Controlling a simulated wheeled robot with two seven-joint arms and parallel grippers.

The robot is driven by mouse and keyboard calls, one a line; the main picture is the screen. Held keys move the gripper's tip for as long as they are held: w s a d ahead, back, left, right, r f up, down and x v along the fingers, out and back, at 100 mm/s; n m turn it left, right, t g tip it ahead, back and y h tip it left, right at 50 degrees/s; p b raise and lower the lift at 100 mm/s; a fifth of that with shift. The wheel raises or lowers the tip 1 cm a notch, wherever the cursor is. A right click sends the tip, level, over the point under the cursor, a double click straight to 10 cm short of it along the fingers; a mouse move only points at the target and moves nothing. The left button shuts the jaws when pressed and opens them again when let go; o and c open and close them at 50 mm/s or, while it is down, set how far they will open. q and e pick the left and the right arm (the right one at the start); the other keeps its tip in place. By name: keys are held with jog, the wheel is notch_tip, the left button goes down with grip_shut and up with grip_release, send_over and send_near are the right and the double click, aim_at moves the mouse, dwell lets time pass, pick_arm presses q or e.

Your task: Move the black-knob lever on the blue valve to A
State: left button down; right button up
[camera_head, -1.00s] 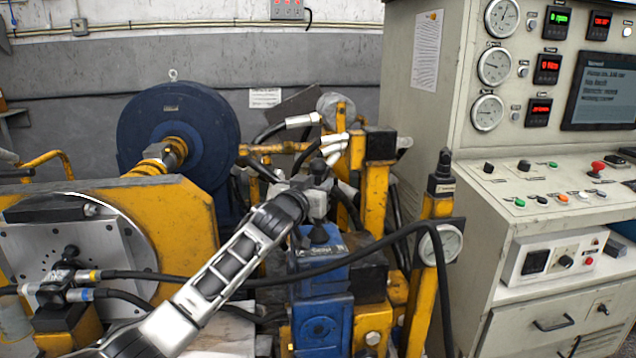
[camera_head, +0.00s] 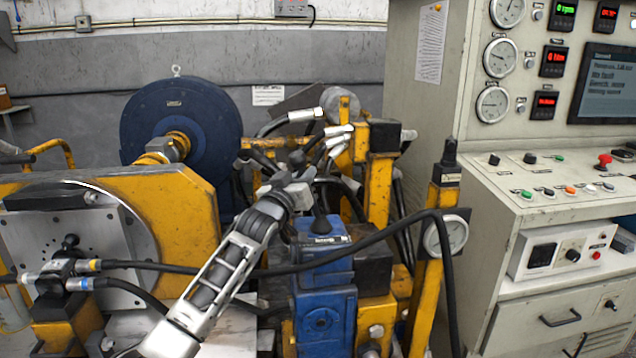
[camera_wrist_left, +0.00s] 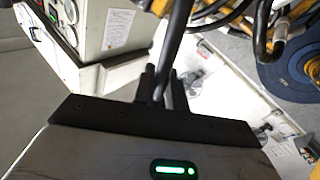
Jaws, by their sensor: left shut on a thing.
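My left gripper (camera_head: 299,190) comes in from the lower left and is shut on the lever just above the boot. A dark knob (camera_head: 297,158) shows just above the fingers, left of the boot. The lever's shaft is mostly hidden by the gripper. In the left wrist view the dark fingers (camera_wrist_left: 162,88) are close together around a dark rod (camera_wrist_left: 178,35). The A mark cannot be read. My right gripper is not in view.
A black hose (camera_head: 385,236) crosses in front of the valve. Hoses with metal fittings (camera_head: 335,140) crowd behind the lever. A control console (camera_head: 560,200) fills the right side.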

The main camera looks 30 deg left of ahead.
pick_arm(q)
jog(key=shift+s+a+f+n+t+y+b, duration=0.35)
jog(key=shift+s+a+f+n, duration=0.3)
jog(key=shift+n, duration=0.25)
jog(key=c, duration=1.5)
grip_release()
jog(key=shift+a+r, duration=0.15)
jog(key=shift+r, duration=0.05)
jog(key=b+v, duration=0.1)
jog(key=v, duration=1.5)
jog(key=shift+w, duration=0.1)
